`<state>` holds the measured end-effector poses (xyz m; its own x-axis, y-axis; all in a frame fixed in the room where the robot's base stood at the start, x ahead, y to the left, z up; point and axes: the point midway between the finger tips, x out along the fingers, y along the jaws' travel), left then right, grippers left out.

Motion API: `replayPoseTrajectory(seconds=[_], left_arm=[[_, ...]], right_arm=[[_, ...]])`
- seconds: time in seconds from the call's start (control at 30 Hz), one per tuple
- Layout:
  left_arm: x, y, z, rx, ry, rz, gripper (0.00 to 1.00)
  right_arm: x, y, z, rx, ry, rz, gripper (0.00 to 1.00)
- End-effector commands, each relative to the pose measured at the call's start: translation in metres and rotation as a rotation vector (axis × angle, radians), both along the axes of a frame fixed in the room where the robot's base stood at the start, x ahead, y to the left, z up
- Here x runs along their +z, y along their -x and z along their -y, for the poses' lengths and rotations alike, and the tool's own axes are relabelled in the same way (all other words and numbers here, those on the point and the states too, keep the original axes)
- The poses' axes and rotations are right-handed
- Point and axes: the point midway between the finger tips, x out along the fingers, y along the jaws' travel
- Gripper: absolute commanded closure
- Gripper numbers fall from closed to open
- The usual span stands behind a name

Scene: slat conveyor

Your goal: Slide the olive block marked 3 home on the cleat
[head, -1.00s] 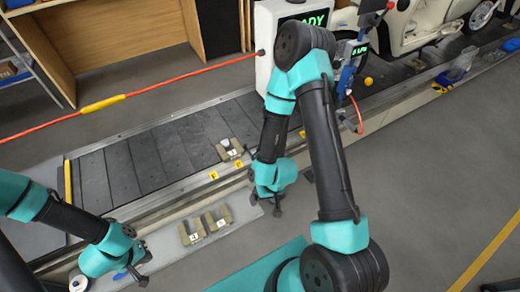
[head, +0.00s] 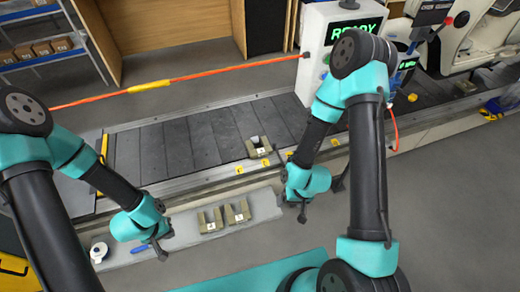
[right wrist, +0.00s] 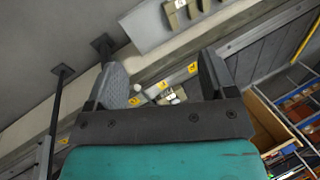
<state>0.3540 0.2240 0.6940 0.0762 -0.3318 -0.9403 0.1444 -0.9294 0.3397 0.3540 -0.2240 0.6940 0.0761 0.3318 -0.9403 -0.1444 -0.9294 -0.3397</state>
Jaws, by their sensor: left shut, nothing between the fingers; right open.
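A notched olive block (head: 261,148) with a white label sits at the near edge of the conveyor. A small pale piece shows at its notch; I cannot tell whether this is the cleat. Two similar olive blocks, one on the left (head: 211,221) and one on the right (head: 238,213), stand on the grey ledge in front. The label numbers are too small to read surely. My right gripper (head: 320,200) is open and empty, right of the conveyor block and apart from it. A pale labelled part (right wrist: 173,95) shows beyond its fingers in the right wrist view. My left gripper (head: 163,247) is shut and empty, left of the ledge blocks.
Yellow tags (head: 264,162) mark the conveyor edge. A white machine with a READY display (head: 349,30) stands behind my right arm. A tape roll (head: 99,251) lies at the ledge's left end. An orange bar (head: 205,75) spans behind the conveyor. The slats (head: 190,145) left of the block are clear.

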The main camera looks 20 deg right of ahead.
Motion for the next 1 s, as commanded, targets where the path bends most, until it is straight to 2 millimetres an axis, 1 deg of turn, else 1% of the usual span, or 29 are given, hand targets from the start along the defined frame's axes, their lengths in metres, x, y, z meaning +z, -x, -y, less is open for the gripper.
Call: replayPoseTrajectory(seconds=[0.03,0.17,0.27,0.37,0.57,0.8,1.0], left_arm=[[0.0,0.0,0.0,0.0,0.0,0.0,1.0],[0.0,0.0,0.0,0.0,0.0,0.0,1.0],[0.0,0.0,0.0,0.0,0.0,0.0,1.0],[0.0,0.0,0.0,0.0,0.0,0.0,1.0],[0.0,0.0,0.0,0.0,0.0,0.0,1.0],[0.0,0.0,0.0,0.0,0.0,0.0,1.0],[0.0,0.0,0.0,0.0,0.0,0.0,1.0]], right_arm=[[0.0,0.0,0.0,0.0,0.0,0.0,0.26],[-0.002,-0.004,0.0,-0.03,0.0,-0.001,0.39],[-0.008,-0.013,-0.001,-0.108,-0.003,-0.008,0.48],[-0.018,-0.029,-0.003,-0.241,-0.01,-0.018,0.58],[-0.042,-0.07,-0.006,-0.6,-0.054,-0.041,0.77],[-0.07,-0.118,-0.01,-1.041,-0.153,-0.071,1.0],[-0.092,-0.155,-0.014,-1.395,-0.277,-0.102,1.0]])
